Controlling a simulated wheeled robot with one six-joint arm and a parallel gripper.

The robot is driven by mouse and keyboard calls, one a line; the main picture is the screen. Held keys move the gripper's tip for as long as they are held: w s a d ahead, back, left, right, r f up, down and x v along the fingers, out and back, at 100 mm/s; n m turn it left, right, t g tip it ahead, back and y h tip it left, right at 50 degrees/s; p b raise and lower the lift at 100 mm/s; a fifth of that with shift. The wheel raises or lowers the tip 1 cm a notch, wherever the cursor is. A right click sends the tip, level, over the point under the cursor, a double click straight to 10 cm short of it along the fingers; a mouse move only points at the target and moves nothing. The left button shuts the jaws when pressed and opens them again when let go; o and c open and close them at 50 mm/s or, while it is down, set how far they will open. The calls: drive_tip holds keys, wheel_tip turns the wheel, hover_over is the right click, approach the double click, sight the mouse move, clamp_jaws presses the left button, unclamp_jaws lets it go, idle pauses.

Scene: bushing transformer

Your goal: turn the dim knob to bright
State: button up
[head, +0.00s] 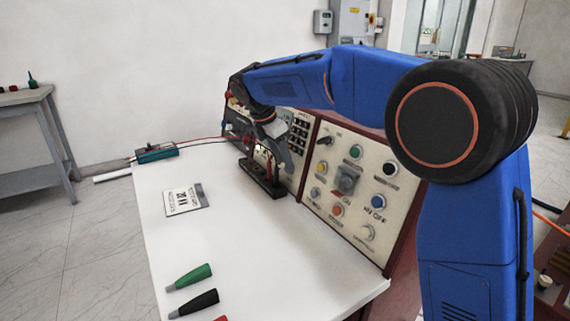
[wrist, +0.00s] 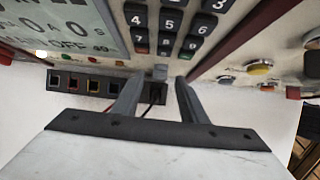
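My gripper (wrist: 159,85) is open, its two grey fingers apart, in front of the lower edge of the keypad panel. A small grey block (wrist: 160,72), possibly a knob, shows between the fingertips; I cannot tell whether they touch it. In the head view my gripper (head: 272,140) hangs over the back of the white table, before the control panel. I cannot read which control is the dim knob. The right panel carries a large grey knob (head: 347,180) and a pale knob (head: 367,232) at its lower right.
A keypad (wrist: 172,24) and a display (wrist: 60,25) lie close above my gripper. A dark socket block (head: 262,178) stands below it. Several coloured buttons, including a yellow one (wrist: 259,68), are to the right. The white table (head: 240,250) has free room in front.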

drive_tip(key=shift+x, duration=1.05)
clamp_jaws()
drive_tip(key=shift+s, duration=0.1)
